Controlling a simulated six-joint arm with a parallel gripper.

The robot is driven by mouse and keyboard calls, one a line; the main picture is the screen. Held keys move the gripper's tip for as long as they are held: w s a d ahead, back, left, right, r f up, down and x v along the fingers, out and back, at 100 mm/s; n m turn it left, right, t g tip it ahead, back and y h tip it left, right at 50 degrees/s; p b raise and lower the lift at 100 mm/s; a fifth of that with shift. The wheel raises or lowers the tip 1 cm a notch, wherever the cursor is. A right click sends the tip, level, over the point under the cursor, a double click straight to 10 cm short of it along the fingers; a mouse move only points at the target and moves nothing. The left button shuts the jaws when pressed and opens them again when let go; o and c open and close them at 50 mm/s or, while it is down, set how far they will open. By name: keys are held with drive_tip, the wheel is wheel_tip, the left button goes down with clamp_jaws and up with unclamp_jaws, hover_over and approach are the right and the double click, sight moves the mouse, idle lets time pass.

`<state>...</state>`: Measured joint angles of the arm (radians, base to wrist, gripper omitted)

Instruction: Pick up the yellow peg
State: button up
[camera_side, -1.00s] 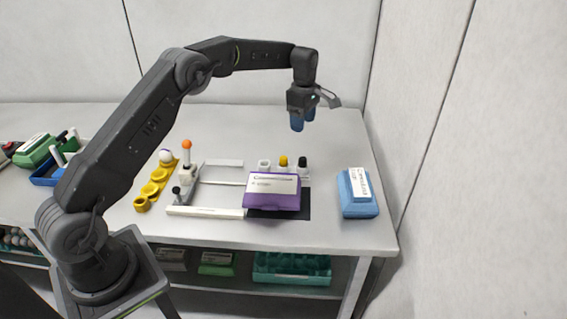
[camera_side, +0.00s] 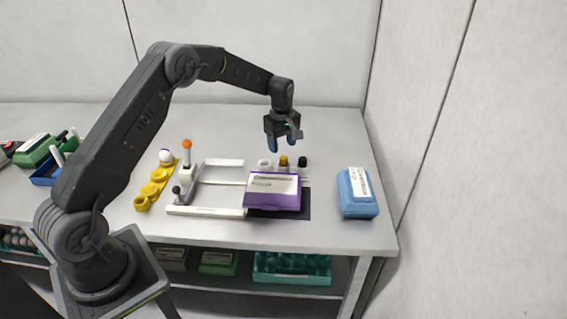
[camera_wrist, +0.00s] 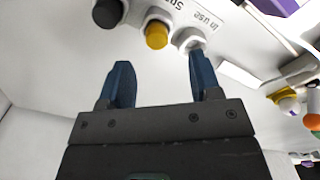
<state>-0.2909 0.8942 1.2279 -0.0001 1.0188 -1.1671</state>
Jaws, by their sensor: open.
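The yellow peg (camera_side: 283,160) stands upright in a white holder behind the purple box, between an empty white socket (camera_side: 265,164) and a black peg (camera_side: 302,162). In the wrist view the yellow peg (camera_wrist: 157,34) shows at the top, ahead of the fingers and roughly between them. The black peg (camera_wrist: 108,12) is to its left there and the white socket (camera_wrist: 190,38) to its right. My gripper (camera_side: 281,144) is open and empty, just above and behind the row of pegs, blue fingers pointing down. The two fingers (camera_wrist: 162,72) are apart in the wrist view.
The purple box (camera_side: 272,203) sits just in front of the pegs, on a dark mat (camera_side: 300,205). A blue box (camera_side: 345,207) lies to the right. A yellow tray (camera_side: 147,188) with a white ball and an orange-topped stick (camera_side: 187,146) are left. The back of the table is clear.

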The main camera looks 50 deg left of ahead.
sight(284, 157)
drive_tip(key=f, duration=0.5)
drive_tip(key=shift+w+d+f, duration=0.15)
drive_tip(key=shift+d, duration=0.05)
drive_tip(key=c, duration=1)
drive_tip(key=shift+r, duration=0.65)
wheel_tip(284, 157, up, 3)
drive_tip(key=shift+f, duration=0.1)
drive_tip(key=s+a+r, duration=0.6)
drive_tip(key=s+a, duration=0.1)
drive_tip(key=a, duration=0.1)
drive_tip(key=shift+w+d+f, duration=0.45)
drive_tip(key=shift+d+f, duration=0.15)
drive_tip(key=shift+f, duration=0.9)
drive_tip(key=shift+w+d+f, duration=0.5)
drive_tip(key=shift+d+f, duration=0.15)
drive_tip(key=shift+f, duration=0.8)
drive_tip(key=shift+w+d+f, duration=0.45)
drive_tip(key=shift+d+f, duration=0.15)
drive_tip(key=shift+f, duration=0.9)
